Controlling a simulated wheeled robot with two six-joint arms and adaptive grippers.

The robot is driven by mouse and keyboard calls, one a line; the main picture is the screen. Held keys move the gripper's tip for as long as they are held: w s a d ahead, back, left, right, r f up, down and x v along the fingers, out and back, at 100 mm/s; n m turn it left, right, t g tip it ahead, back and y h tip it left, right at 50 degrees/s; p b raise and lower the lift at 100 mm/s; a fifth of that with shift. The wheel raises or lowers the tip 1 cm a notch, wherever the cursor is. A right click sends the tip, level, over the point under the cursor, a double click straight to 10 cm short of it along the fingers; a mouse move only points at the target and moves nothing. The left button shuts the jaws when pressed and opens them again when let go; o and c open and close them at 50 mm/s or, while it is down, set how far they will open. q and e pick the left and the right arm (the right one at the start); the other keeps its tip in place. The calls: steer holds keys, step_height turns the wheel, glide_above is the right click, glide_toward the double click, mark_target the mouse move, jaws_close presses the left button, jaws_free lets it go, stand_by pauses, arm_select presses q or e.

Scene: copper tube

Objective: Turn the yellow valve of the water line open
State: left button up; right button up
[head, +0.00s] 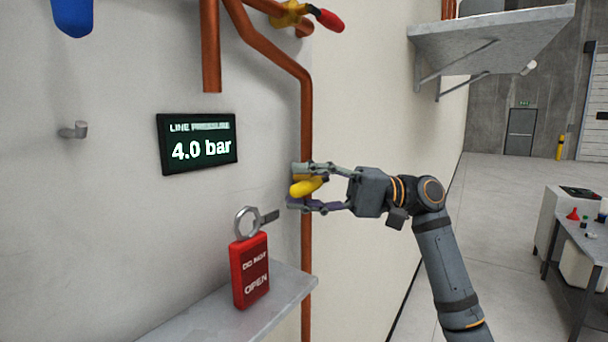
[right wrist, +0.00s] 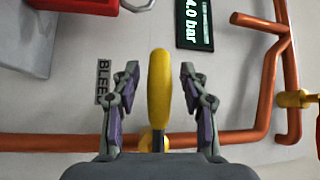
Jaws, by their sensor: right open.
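A yellow valve handle (head: 308,187) sits on the vertical copper pipe, right of the pressure display. My right gripper (head: 297,187) is open around it, one finger above and one below in the head view. In the right wrist view the yellow handle (right wrist: 159,88) stands between the two open fingers of my right gripper (right wrist: 159,70), with a gap on both sides. A label reading "BLEE", partly hidden by a finger, is on the wall beside it (right wrist: 103,82). The display (head: 198,143) reads 4.0 bar. My left gripper is not in view.
A red "DO NOT OPEN" tag (head: 250,271) with a metal ring stands on a grey shelf (head: 292,288) below the gripper. Copper pipes (head: 306,110) run along the wall. A yellow fitting with a red handle (head: 327,19) is above. Open floor lies to the right.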

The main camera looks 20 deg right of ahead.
steer(key=shift+a, duration=0.15)
jaws_close()
stand_by(0.4)
